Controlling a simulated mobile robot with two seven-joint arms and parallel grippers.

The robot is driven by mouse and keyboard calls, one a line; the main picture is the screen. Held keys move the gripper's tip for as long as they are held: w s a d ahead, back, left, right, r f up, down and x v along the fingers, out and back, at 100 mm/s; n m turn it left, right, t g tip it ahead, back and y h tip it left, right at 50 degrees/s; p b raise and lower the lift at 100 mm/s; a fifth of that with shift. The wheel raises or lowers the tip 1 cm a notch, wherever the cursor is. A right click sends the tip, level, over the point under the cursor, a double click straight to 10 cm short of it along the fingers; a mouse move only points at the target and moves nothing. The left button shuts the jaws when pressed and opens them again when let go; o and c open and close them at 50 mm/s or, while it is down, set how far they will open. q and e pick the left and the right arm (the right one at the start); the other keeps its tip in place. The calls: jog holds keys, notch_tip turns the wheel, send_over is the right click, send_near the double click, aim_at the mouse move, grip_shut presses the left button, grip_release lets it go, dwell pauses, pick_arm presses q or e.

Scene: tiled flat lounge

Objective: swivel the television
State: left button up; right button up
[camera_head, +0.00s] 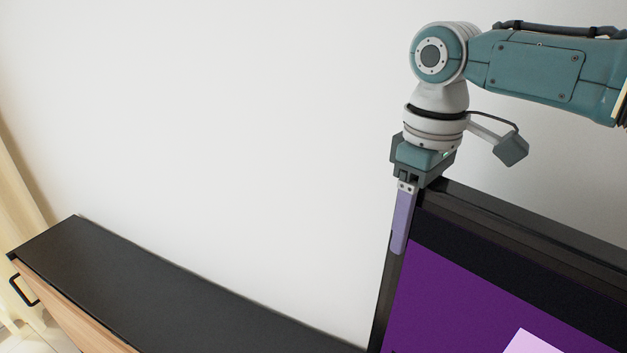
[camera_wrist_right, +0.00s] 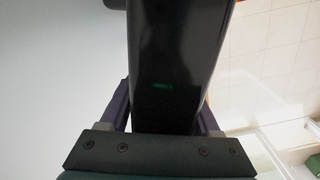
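The television (camera_head: 470,290) stands at the right of the head view, with a black frame and a lit purple screen that is cut off by the picture edge. My right gripper (camera_head: 400,245) points down at its upper left corner, with one purple finger lying along the left edge. In the right wrist view the television's black edge (camera_wrist_right: 165,75) lies between my two fingers (camera_wrist_right: 165,105), one close on each side. The gripper looks shut on this edge; the fingertips are partly hidden by it. My left gripper is not in view.
A long, low cabinet (camera_head: 190,290) with a black top and wooden front runs along the white wall (camera_head: 220,110). The visible part of its top is bare. A pale curtain (camera_head: 20,190) hangs at the far left. The wall is close behind the television.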

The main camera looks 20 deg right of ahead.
jog(key=shift+o, duration=1)
jog(key=shift+r, duration=0.1)
notch_tip(320, 180, up, 10)
jog(key=shift+f+b, duration=0.1)
jog(key=shift+b, duration=1.1)
